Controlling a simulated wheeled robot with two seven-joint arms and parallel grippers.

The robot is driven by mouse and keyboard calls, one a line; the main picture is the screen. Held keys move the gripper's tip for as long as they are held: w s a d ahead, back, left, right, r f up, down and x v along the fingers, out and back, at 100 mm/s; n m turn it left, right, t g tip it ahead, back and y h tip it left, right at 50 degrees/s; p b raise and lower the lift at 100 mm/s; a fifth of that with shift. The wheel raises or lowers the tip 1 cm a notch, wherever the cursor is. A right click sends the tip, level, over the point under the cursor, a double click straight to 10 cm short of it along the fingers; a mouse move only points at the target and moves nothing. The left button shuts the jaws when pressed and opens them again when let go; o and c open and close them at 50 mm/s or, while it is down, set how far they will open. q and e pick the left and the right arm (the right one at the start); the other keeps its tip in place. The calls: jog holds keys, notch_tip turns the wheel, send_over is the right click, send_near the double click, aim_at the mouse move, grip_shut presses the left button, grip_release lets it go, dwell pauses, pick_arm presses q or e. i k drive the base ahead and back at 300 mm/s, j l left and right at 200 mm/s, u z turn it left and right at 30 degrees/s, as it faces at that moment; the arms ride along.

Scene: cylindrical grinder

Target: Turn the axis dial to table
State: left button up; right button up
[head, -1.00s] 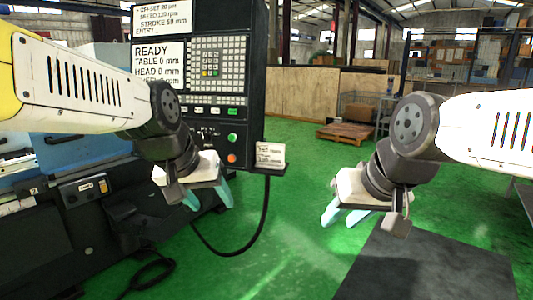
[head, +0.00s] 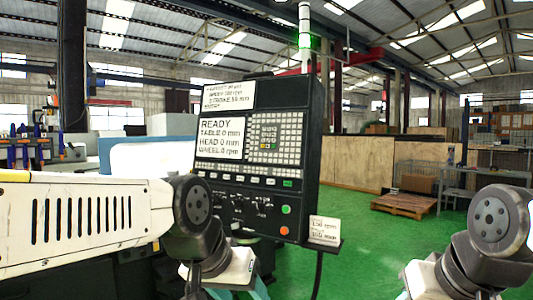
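The grinder's black control panel (head: 212,186) stands ahead, left of centre. A row of small dark dials (head: 238,203) sits on its lower part, under the row of keys. Their labels are too small to read, so I cannot tell which is the axis dial or where it points. My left gripper (head: 238,292) is below the panel at the bottom edge, apart from the dials. Its teal fingers show apart, with tips cut off. My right gripper (head: 403,296) is at the bottom right, well away from the panel. Its fingers are mostly out of frame.
The panel's screen (head: 220,138) reads READY, with table, head and wheel at 0. Green (head: 285,209) and red (head: 284,230) buttons sit at its lower right. A small card (head: 324,230) stands on a ledge beside them.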

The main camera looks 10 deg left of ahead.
aim_at(238, 204)
jog(key=u, duration=0.5)
jog(key=i+j+u, duration=0.15)
jog(key=u, duration=0.2)
jog(key=i+j+u, duration=0.1)
jog(key=i+u, duration=0.4)
jog(key=u, duration=0.25)
